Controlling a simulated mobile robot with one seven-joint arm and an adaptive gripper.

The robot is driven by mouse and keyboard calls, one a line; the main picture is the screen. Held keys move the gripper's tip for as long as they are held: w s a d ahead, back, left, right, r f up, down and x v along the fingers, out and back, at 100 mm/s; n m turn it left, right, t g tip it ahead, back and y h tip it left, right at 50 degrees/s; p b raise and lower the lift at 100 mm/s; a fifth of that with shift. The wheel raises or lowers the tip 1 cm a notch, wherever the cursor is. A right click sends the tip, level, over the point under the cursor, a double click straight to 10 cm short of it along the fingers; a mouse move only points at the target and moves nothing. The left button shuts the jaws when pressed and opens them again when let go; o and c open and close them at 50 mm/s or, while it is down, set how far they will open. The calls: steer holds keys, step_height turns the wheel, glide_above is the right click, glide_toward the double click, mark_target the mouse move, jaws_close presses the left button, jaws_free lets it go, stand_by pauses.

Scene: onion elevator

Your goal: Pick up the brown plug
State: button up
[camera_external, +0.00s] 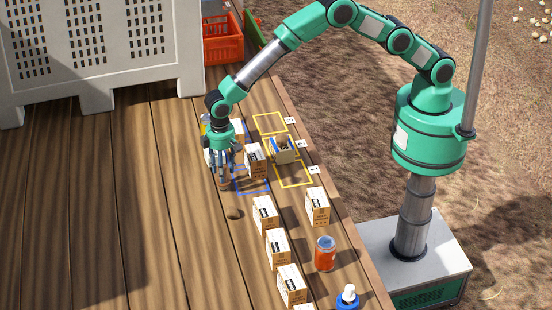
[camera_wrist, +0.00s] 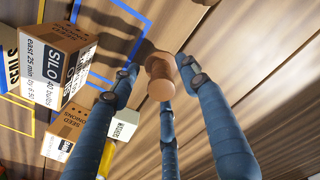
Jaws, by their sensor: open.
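The brown plug (camera_wrist: 160,78), a short wooden-looking cylinder with a wider end, is between the spread fingers of my gripper (camera_wrist: 160,88) in the wrist view. The three blue fingers are open around it; whether any of them touches it I cannot tell. In the external view my gripper (camera_external: 223,172) points down low over the wooden table, left of the small cartons. The plug is mostly hidden by the fingers there.
A seed carton (camera_external: 256,160) stands close to the right of my gripper, with blue and yellow outlines around it. A small brown round thing (camera_external: 234,214) lies just in front.

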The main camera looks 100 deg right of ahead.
steer(key=shift+f, duration=0.1)
steer(key=shift+a+f+p, duration=0.1)
steer(key=shift+f+p, duration=0.6)
steer(key=shift+f, duration=1.8)
steer(key=shift+c, duration=0.3)
jaws_close()
